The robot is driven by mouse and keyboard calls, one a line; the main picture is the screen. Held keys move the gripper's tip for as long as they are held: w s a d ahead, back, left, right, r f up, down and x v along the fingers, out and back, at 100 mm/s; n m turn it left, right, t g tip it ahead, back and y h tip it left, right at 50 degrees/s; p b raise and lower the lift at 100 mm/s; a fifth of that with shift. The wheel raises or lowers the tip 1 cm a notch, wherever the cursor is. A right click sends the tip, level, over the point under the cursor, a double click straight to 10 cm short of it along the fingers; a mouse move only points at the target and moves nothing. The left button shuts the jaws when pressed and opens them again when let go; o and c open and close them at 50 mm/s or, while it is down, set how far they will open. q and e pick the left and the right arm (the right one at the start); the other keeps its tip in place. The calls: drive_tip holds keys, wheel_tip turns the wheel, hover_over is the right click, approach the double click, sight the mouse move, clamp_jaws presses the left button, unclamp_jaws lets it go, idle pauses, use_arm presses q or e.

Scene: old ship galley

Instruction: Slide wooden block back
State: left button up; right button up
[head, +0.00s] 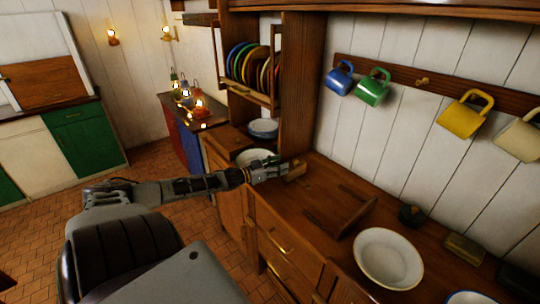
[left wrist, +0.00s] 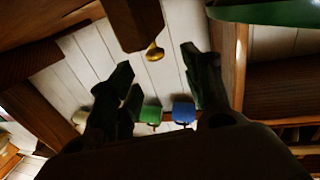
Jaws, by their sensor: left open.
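A small wooden block (head: 296,170) stands on the wooden counter (head: 265,195), close to the cabinet's side post. My left gripper (head: 283,171) is open and reaches to it from the left, with its fingertips close to the block. In the left wrist view, a wooden piece with a brass knob (left wrist: 135,20) shows beyond the open left gripper (left wrist: 160,75); I cannot tell whether it is the same block. Nothing is seen gripped. Contact between fingers and block cannot be told. My right gripper is not in view.
A flat wooden piece (head: 338,208) and a white bowl (head: 388,258) lie on the counter to the right. Dark small items (head: 412,215) stand near the wall. Mugs (head: 372,87) hang above. A plate rack (head: 250,70) stands behind the gripper, above stacked bowls (head: 263,128).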

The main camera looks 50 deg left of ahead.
use_arm(q)
drive_tip(key=shift+v, duration=2.05)
drive_tip(key=shift+s, duration=0.1)
